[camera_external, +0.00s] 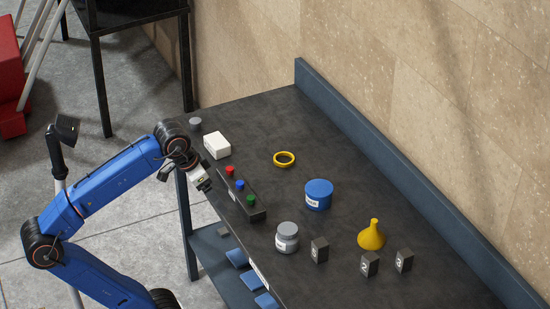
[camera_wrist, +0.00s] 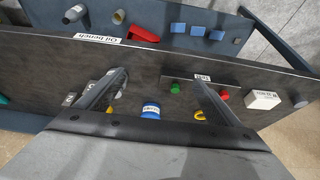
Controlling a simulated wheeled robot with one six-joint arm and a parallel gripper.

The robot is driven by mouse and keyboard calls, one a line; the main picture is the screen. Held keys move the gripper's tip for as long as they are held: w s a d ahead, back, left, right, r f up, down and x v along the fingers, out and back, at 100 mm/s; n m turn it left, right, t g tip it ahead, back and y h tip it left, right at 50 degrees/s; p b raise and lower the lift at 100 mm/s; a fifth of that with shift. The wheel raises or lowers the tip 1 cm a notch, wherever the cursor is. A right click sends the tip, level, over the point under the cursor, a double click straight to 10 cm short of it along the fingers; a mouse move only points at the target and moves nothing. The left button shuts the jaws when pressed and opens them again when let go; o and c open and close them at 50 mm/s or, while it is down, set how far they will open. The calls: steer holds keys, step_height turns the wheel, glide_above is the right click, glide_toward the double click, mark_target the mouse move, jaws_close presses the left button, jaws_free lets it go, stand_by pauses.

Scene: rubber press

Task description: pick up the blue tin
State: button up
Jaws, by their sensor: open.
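The blue tin (camera_external: 318,195), a short round tin with a white label, stands upright on the dark bench right of centre in the external view. It also shows in the wrist view (camera_wrist: 151,111), low in the picture between the two fingers. My gripper (camera_external: 205,184) is over the bench's left front edge, beside the button box and well apart from the tin. In the wrist view my gripper (camera_wrist: 158,80) has its fingers spread wide with nothing between them in contact. The fingers hide parts of the bench top.
Around the tin stand a grey jar (camera_external: 287,238), a yellow funnel (camera_external: 372,236), black numbered blocks (camera_external: 320,250) and a yellow ring (camera_external: 284,159). A button box (camera_external: 240,194) and white box (camera_external: 217,145) are nearer my gripper. A raised edge (camera_external: 400,175) runs along the wall.

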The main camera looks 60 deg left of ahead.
step_height(320, 180, up, 9)
steer(key=w+r+n+g, duration=0.3)
steer(key=w+n, duration=0.9)
steer(key=w, duration=1)
steer(key=n+g+h, duration=0.1)
steer(key=n+g, duration=0.1)
steer(key=n, duration=0.6)
glide_above(319, 187)
steer(key=a, duration=0.2)
step_height(319, 187, down, 3)
steer(key=f, duration=0.7)
steer(key=d+f, duration=0.1)
steer(key=f, duration=0.7)
steer(key=d+f, duration=0.1)
steer(key=f, duration=0.6)
steer(key=shift+d+f, duration=0.2)
steer(key=shift+f, duration=0.05)
steer(key=c, duration=1.5)
